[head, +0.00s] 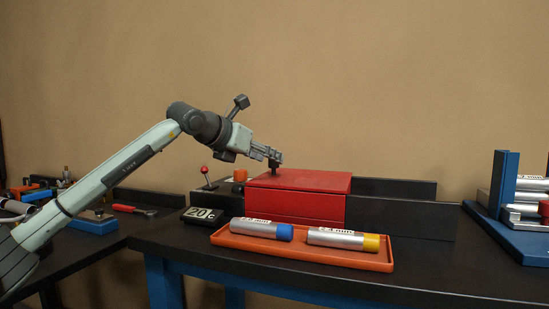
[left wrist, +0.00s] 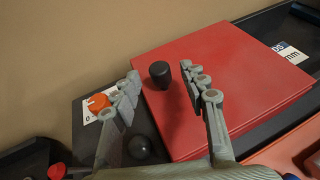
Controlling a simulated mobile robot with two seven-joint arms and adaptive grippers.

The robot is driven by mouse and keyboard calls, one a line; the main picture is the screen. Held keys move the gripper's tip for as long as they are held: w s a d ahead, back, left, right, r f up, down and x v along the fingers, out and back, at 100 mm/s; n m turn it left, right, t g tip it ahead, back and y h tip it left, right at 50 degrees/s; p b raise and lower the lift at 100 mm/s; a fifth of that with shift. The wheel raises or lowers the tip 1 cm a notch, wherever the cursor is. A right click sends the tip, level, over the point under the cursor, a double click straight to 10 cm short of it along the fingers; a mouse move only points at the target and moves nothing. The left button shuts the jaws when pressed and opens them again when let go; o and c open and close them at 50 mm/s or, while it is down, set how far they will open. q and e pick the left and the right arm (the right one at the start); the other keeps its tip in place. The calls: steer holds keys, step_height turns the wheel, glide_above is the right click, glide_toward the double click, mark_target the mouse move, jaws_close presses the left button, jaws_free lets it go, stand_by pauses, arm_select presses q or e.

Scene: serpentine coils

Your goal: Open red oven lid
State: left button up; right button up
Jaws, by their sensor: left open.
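The red oven lid (head: 305,181) is a flat red top on a red box on the dark bench in the head view, and it looks closed. It also fills the middle of the left wrist view (left wrist: 230,75). A black knob (left wrist: 160,74) stands on the lid near its left edge. My left gripper (head: 278,157) is over the lid's left part. In the left wrist view the gripper (left wrist: 160,84) is open, with its fingers on either side of the knob and gaps showing. My right gripper is not in view.
An orange tray (head: 300,255) with two labelled metal cylinders lies in front of the oven. A blue rack (head: 505,185) stands at the right.

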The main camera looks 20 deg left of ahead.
arm_select(q)
steer(key=shift+x, duration=1.85)
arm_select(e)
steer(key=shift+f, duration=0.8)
arm_select(q)
steer(key=shift+c, duration=0.2)
jaws_close()
